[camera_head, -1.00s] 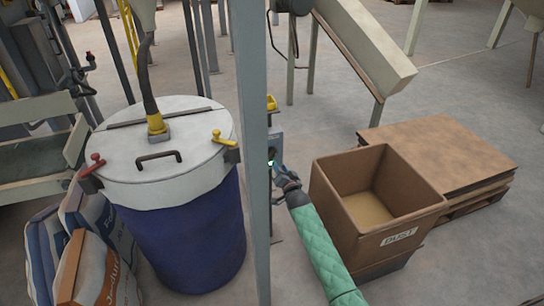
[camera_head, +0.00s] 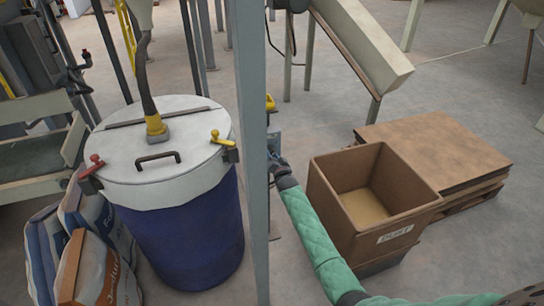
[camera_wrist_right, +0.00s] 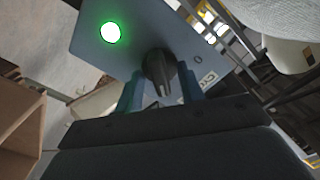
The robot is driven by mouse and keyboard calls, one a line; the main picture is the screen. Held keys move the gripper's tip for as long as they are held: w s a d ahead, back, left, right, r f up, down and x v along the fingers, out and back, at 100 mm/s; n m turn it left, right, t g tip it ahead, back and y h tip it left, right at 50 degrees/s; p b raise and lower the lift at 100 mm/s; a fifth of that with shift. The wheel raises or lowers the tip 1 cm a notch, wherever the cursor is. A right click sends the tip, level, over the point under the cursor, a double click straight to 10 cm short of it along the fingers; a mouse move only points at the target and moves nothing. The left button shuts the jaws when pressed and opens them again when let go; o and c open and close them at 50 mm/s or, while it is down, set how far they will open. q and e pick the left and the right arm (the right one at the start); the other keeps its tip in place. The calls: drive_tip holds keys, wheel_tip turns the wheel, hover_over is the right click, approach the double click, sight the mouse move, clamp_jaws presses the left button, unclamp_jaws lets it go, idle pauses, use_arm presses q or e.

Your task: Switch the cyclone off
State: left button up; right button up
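The cyclone's switch box (camera_wrist_right: 145,35) is a grey plate in the right wrist view. It carries a lit green lamp (camera_wrist_right: 110,32) and a black rotary knob (camera_wrist_right: 160,70). My right gripper (camera_wrist_right: 160,92) is open, its two blue fingers on either side of the knob with gaps showing; I cannot tell whether either touches it. In the head view my right gripper (camera_head: 277,163) is at the box beside the grey post and hides the lamp. My left gripper is not in view.
The grey post (camera_head: 252,150) stands close left of the right gripper. A brown dust bin (camera_head: 335,200) is to its right, with a stacked pallet (camera_head: 440,150) behind. A lidded blue drum (camera_head: 185,235) and sacks (camera_head: 100,265) stand left.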

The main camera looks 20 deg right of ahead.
clamp_jaws()
use_arm(q)
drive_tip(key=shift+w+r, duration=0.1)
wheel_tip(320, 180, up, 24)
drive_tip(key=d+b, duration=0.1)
drive_tip(key=b, duration=0.5)
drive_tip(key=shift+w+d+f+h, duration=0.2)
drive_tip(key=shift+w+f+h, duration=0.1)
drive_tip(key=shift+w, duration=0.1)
use_arm(e)
drive_tip(key=shift+f+n, duration=0.1)
drive_tip(key=shift+n, duration=8)
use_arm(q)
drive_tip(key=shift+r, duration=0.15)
